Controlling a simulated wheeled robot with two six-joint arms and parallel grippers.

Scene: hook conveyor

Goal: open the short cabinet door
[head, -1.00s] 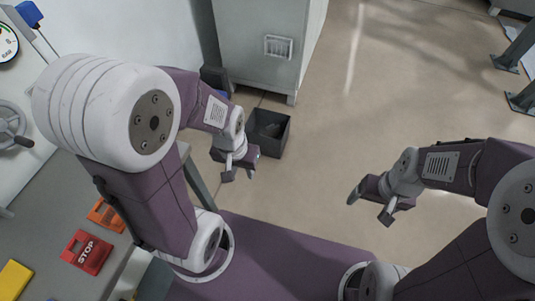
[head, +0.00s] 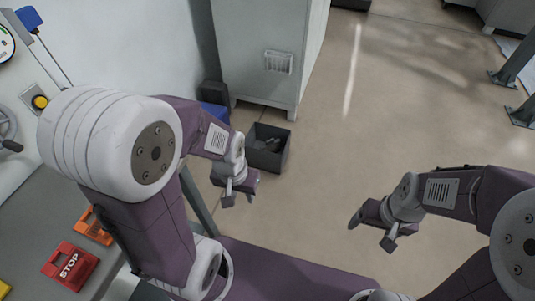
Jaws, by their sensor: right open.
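A grey-white cabinet (head: 255,35) stands at the top centre in the head view, its front towards me, with a small light vent or handle plate (head: 279,62) on it. I cannot tell whether this is the short cabinet or where its door edge lies. My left gripper (head: 238,198) hangs in the air in front of and below the cabinet, apart from it; its jaw gap is too small to judge. My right gripper (head: 371,232) is open and empty above the bare floor at the right, well away from the cabinet.
A dark open bin (head: 266,150) with items inside stands on the floor before the cabinet. Blue-grey metal legs (head: 515,65) stand far right. The middle floor is clear.

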